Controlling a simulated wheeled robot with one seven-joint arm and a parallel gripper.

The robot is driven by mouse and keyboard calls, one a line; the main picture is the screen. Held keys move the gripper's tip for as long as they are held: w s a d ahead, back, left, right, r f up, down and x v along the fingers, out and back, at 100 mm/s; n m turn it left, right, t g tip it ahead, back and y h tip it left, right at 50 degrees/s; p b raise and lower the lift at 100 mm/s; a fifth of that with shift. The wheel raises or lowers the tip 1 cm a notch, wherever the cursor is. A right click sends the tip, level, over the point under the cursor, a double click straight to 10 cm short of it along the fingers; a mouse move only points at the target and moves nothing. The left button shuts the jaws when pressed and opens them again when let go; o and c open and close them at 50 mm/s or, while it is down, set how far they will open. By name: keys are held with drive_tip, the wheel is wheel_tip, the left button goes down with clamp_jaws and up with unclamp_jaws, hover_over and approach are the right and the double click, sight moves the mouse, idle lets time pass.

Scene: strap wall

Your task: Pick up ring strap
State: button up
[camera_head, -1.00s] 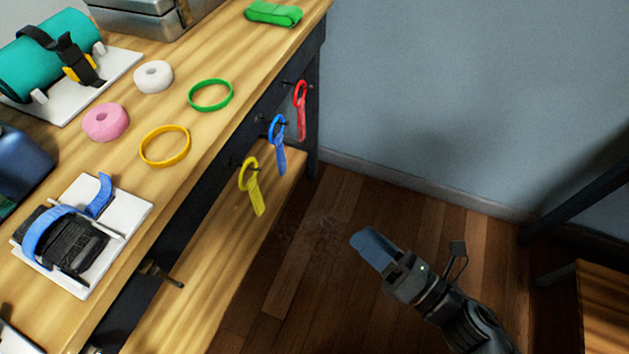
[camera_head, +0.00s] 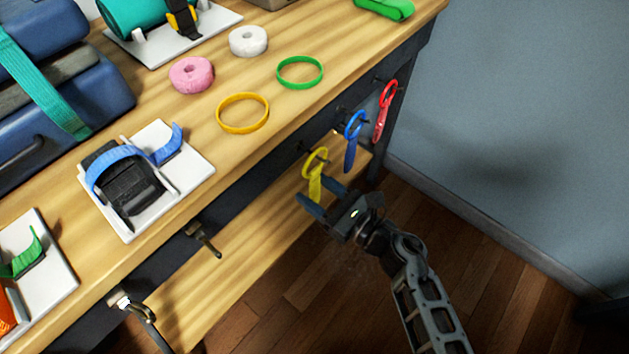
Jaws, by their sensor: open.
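Three ring straps hang from pegs on the bench's dark front edge: a yellow one (camera_head: 315,163), a blue one (camera_head: 354,128) and a red one (camera_head: 385,105). Each has a ring at the top and a flat tail below. My gripper (camera_head: 319,192) is open at the yellow strap's lower tail. One finger shows on each side of the tail in the picture. I cannot tell whether the tail is between the fingers in depth or touching them. The tail's lower end is partly hidden by the gripper.
On the wooden bench (camera_head: 190,115) lie a yellow band (camera_head: 243,113), a green band (camera_head: 300,72), a pink roll (camera_head: 191,75) and a white roll (camera_head: 248,41). A bare peg (camera_head: 204,238) sticks out left of the gripper. A lower shelf (camera_head: 225,285) runs below. The floor at right is open.

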sight(318, 192)
drive_tip(key=shift+x, duration=1.55)
drive_tip(key=shift+r, duration=0.1)
clamp_jaws()
